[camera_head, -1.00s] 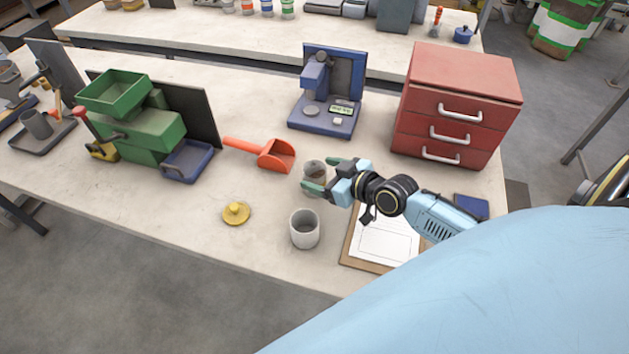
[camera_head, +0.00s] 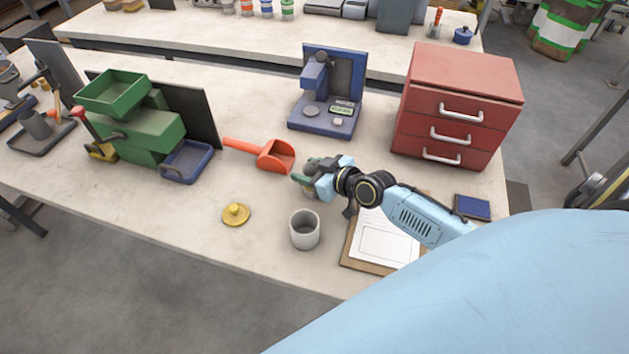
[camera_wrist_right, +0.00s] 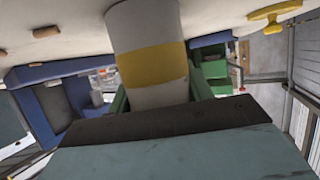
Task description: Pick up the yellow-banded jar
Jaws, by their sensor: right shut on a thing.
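The yellow-banded jar (camera_wrist_right: 152,65) is a pale cylinder with a broad yellow band, filling the upper middle of the right wrist view. My right gripper (camera_head: 307,179) is shut on it, with green fingers on either side of the jar. In the head view the gripper covers most of the jar, behind the grey open cup. I cannot tell whether its base touches the table. My left gripper is not in view.
A grey cup (camera_head: 305,230) and a yellow lid (camera_head: 236,214) stand close in front. An orange scoop (camera_head: 272,156) lies behind left. A blue press (camera_head: 328,95), a red drawer cabinet (camera_head: 457,105) and a clipboard (camera_head: 383,242) surround the arm. Bare table lies left of the lid.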

